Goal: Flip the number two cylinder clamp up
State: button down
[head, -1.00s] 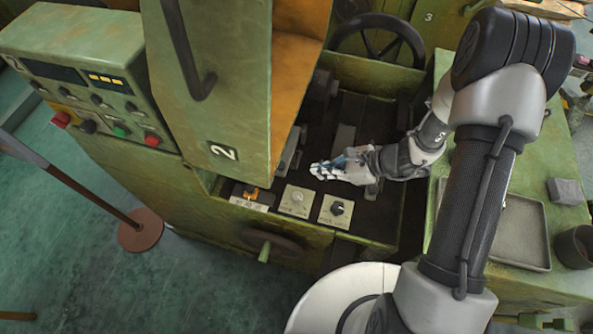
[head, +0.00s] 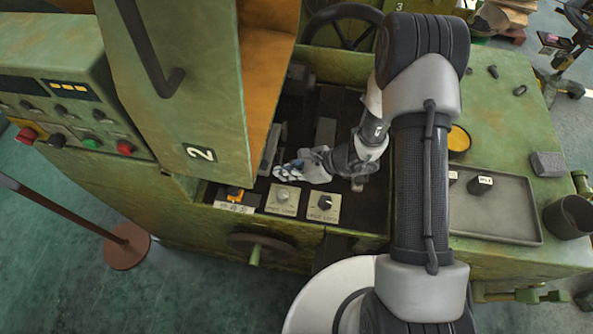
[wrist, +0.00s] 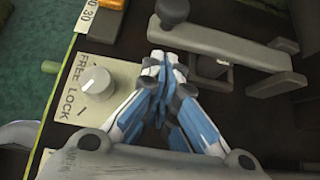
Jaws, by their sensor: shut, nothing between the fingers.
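The machine (head: 215,105) carries a "2" plate. In its dark recess, a grey clamp bar with a black ball knob (wrist: 172,12) lies down flat in the wrist view; the same bar (head: 270,150) shows in the head view beside the open door's lower edge. My gripper (head: 277,171) is shut and empty, low in the recess just right of the bar. In the wrist view its closed blue-and-white fingers (wrist: 163,60) lie just below the knob and bar. I cannot tell whether they touch.
A white FREE/LOCK knob (wrist: 96,80) sits close beside the fingers. A black knob plate (head: 323,205) and an orange switch (head: 235,192) line the recess's front edge. The green door (head: 180,90) hangs close on the left. A tray (head: 515,233) lies on the right worktop.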

jog(key=shift+x, duration=1.05)
jog(key=shift+r, duration=0.1)
jog(key=shift+r+g+p, duration=0.3)
jog(key=shift+r+p, duration=0.45)
jog(key=shift+p, duration=0.05)
jog(key=w+r+m+g+y+p, duration=0.1)
jog(key=w+r+m+g+p, duration=0.15)
jog(key=r, duration=0.25)
jog(key=w+r+m+g+y+p, duration=0.1)
jog(key=r+m+g+p, duration=0.15)
jog(key=r+p, duration=0.2)
jog(key=w+d+r+b, duration=0.1)
jog(key=w+r+b, duration=0.2)
jog(key=w, duration=0.3)
jog(key=w+d+r+b, duration=0.1)
jog(key=w+r+b, duration=0.2)
jog(key=w, duration=0.4)
jog(key=shift+w+d+r+g+b, duration=0.2)
jog(key=shift+g+b, duration=0.1)
jog(key=shift+b, duration=0.3)
